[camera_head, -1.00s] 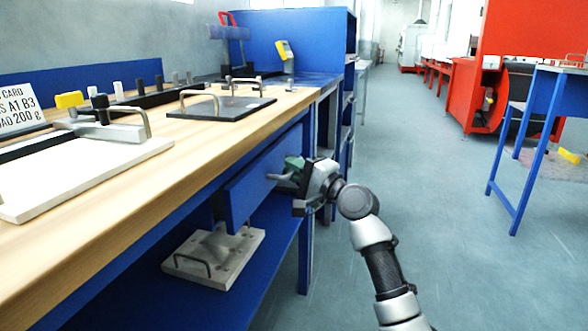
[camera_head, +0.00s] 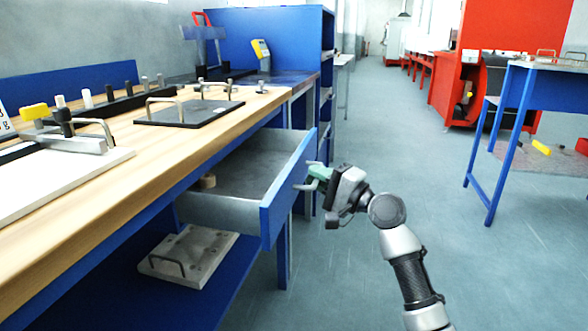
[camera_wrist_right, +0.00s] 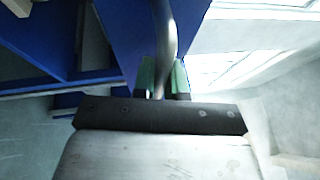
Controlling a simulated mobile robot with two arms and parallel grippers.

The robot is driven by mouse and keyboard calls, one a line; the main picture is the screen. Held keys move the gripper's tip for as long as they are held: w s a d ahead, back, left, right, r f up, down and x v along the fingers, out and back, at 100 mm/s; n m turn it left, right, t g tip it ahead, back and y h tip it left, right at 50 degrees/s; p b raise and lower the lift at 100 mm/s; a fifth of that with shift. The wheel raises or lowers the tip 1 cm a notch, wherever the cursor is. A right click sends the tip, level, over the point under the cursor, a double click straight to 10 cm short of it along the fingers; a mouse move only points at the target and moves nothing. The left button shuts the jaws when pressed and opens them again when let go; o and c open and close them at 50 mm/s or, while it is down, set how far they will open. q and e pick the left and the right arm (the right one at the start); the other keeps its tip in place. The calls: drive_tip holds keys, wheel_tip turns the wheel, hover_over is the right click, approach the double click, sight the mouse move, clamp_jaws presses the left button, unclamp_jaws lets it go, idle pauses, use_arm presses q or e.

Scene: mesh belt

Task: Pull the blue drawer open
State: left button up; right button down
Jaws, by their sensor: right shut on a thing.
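The blue drawer (camera_head: 288,188) hangs under the wooden workbench and stands well out from it, its grey inside showing. A small round tan object (camera_head: 208,181) lies in the drawer. My right gripper (camera_head: 316,178) is at the drawer's front, its green fingers shut on the metal handle (camera_head: 305,186). In the right wrist view the handle (camera_wrist_right: 165,45) runs as a grey bar between the green fingertips (camera_wrist_right: 162,77), with the blue drawer front (camera_wrist_right: 130,35) behind it. My left gripper is not in view.
The wooden workbench (camera_head: 165,150) carries a black plate (camera_head: 188,112) and a white plate (camera_head: 60,180) with handles. A grey plate (camera_head: 205,245) lies on the lower blue shelf. A blue table (camera_head: 530,90) stands at right. The floor between is clear.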

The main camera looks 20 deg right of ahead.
drive_tip(key=s+d, duration=0.8)
drive_tip(key=d, duration=0.3)
drive_tip(key=shift+d+b, duration=0.4)
drive_tip(key=shift+b, duration=0.05)
drive_tip(key=shift+f, duration=0.1)
drive_tip(key=c, duration=1.2)
unclamp_jaws()
drive_tip(key=p+v, duration=0.1)
drive_tip(key=v, duration=0.9)
drive_tip(key=shift+s+d, duration=0.25)
drive_tip(key=shift+s, duration=0.05)
drive_tip(key=shift+f, duration=0.1)
